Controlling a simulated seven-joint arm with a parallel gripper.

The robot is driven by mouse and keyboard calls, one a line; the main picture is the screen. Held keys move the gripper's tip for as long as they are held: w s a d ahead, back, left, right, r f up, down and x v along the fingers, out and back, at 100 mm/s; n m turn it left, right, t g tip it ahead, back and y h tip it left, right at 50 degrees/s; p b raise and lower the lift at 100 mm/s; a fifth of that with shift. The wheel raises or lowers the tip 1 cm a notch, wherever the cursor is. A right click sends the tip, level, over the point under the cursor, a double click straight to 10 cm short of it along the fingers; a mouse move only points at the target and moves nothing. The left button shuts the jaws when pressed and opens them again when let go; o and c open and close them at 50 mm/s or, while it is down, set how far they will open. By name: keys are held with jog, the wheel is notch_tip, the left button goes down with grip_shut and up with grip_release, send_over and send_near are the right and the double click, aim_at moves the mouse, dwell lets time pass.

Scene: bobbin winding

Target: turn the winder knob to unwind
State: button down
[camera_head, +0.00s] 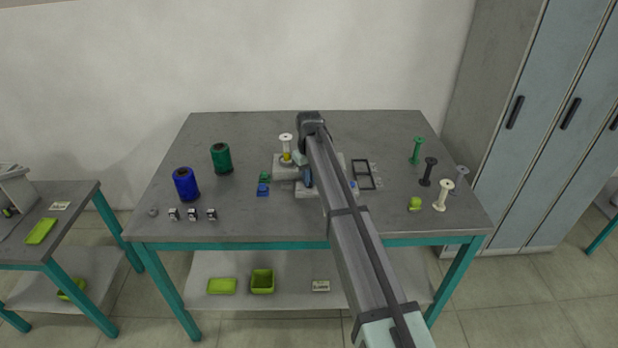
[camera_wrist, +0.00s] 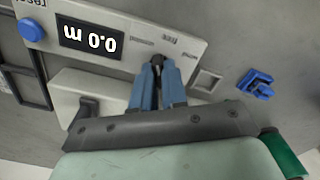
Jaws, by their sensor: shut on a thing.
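The light grey winder (camera_head: 288,173) stands mid-table, partly hidden by my arm. A white bobbin (camera_head: 286,140) stands upright on it, with yellow at its base. The wrist view shows the winder panel (camera_wrist: 130,25) upside down, with a display (camera_wrist: 90,38) reading 0.0 m and a blue button (camera_wrist: 31,30) by the reset label. My gripper (camera_wrist: 157,72), with blue fingers, is shut on the dark winder knob (camera_wrist: 157,60). In the head view the gripper (camera_head: 307,178) shows only in part and the knob is hidden.
Blue (camera_head: 186,184) and green (camera_head: 221,158) thread spools stand at left, with several small dark-and-white blocks (camera_head: 192,215) in front. Small blue (camera_head: 263,190) and green (camera_head: 265,177) pieces lie left of the winder. A black frame (camera_head: 363,175) and several empty bobbins (camera_head: 443,196) are at right.

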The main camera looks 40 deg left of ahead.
jog(key=shift+n, duration=1.6)
jog(key=shift+a, duration=0.1)
jog(key=c, duration=1.2)
grip_release()
jog(key=shift+o, duration=0.2)
jog(key=shift+r, duration=0.15)
notch_tip(320, 180, up, 14)
jog(key=shift+f, duration=0.2)
